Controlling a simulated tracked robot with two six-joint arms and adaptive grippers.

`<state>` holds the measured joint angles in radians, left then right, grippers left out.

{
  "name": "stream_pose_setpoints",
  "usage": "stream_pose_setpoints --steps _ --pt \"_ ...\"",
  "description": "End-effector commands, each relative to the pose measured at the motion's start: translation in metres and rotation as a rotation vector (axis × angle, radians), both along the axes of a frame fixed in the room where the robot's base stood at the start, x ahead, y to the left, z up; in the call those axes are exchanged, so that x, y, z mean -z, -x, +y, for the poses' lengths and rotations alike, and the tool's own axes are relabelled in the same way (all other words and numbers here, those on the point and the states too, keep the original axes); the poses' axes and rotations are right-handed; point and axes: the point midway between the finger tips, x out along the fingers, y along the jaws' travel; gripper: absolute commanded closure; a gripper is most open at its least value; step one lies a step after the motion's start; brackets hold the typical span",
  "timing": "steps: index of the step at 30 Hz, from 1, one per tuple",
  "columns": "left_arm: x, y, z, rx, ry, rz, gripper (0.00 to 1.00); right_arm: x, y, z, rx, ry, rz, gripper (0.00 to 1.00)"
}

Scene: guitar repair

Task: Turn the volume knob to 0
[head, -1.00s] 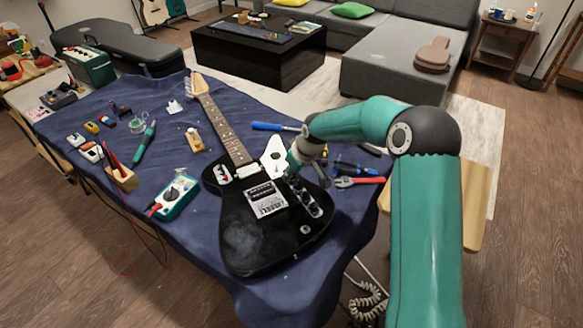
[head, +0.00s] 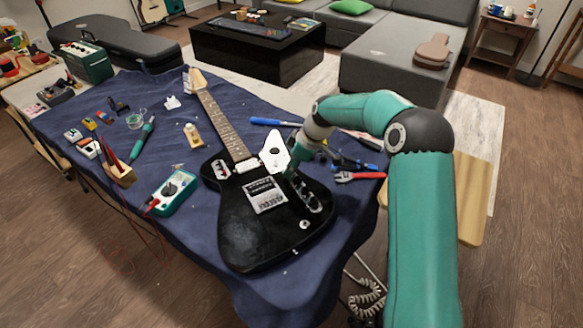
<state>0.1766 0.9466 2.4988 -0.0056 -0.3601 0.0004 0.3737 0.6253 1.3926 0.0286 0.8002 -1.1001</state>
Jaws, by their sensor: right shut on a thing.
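The black electric guitar (head: 260,225) lies on its back on the blue cloth, its neck pointing to the far left. Its narrow control plate (head: 306,196) runs along the right side of the body, beside the bridge (head: 263,193). My right gripper (head: 290,172) points down at the upper end of this plate. It is shut on the volume knob there, which its fingers mostly hide. The rest of the plate, with another small knob, shows below the gripper. My left gripper is not in view.
Pliers with red handles (head: 358,176) and other hand tools lie right of the guitar, close under my right arm. A green multimeter (head: 175,192) lies to its left. The cloth (head: 190,240) is bare at the front left.

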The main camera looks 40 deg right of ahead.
Motion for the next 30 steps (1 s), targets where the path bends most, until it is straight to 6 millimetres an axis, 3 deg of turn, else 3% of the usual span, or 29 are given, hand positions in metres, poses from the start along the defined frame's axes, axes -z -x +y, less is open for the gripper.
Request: stream_pose_setpoints --steps 8,9,13,23,30 --pt "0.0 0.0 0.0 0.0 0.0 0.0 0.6 -0.001 0.0 -0.001 0.002 0.003 -0.002 1.0" --pt "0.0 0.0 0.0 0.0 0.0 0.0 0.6 -0.001 0.0 -0.001 0.002 0.003 -0.002 0.7" --pt "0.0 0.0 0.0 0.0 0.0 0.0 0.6 -0.001 0.0 -0.001 0.001 0.002 -0.002 0.51" --pt "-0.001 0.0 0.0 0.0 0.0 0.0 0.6 -0.002 0.0 -0.001 0.002 0.001 -0.001 0.51" --pt "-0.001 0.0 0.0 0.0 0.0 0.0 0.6 -0.028 0.008 -0.008 0.003 0.003 -0.005 0.51"
